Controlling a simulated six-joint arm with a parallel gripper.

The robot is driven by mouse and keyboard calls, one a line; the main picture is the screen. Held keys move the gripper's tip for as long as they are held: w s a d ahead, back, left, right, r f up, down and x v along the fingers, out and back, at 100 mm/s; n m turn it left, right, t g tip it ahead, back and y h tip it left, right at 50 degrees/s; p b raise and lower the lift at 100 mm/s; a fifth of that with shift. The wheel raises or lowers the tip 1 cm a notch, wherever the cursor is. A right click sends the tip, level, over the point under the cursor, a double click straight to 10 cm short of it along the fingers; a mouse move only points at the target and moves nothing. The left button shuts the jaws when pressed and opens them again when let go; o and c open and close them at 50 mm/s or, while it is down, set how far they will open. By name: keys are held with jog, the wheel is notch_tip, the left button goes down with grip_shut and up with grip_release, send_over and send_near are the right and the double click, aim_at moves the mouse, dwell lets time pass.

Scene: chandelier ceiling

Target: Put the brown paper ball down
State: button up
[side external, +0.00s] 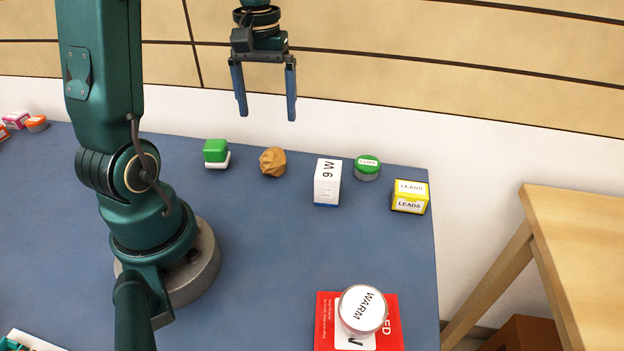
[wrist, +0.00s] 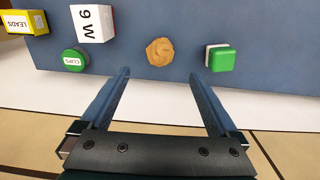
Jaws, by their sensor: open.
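The brown paper ball (side external: 272,161) rests on the blue table near its far edge, between a green-and-white block and a white box. It also shows in the wrist view (wrist: 160,52), ahead of the fingertips and roughly centred between them. My gripper (side external: 265,108) is open and empty, raised well above the table, with its fingers pointing down. In the wrist view the two blue fingers (wrist: 158,76) stand wide apart with nothing between them. The ball is apart from the gripper.
Along the far edge stand a green-and-white block (side external: 216,153), a white box (side external: 327,182), a green-lidded clips tin (side external: 367,168) and a yellow leads box (side external: 410,197). A round warm-labelled tin (side external: 363,309) sits on a red box (side external: 328,329) at front right. The table middle (side external: 270,250) is clear.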

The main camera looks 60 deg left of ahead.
jog(key=s+d+r+m+t, duration=0.1)
jog(key=s+d+m+t, duration=0.1)
jog(key=s+d+m, duration=0.2)
jog(key=s+d+r+m+t, duration=0.2)
jog(key=d+m, duration=0.3)
jog(key=d, duration=0.6)
jog(key=shift+s+d+t, duration=0.3)
jog(key=shift+s+t, duration=0.4)
jog(key=shift+s, duration=0.2)
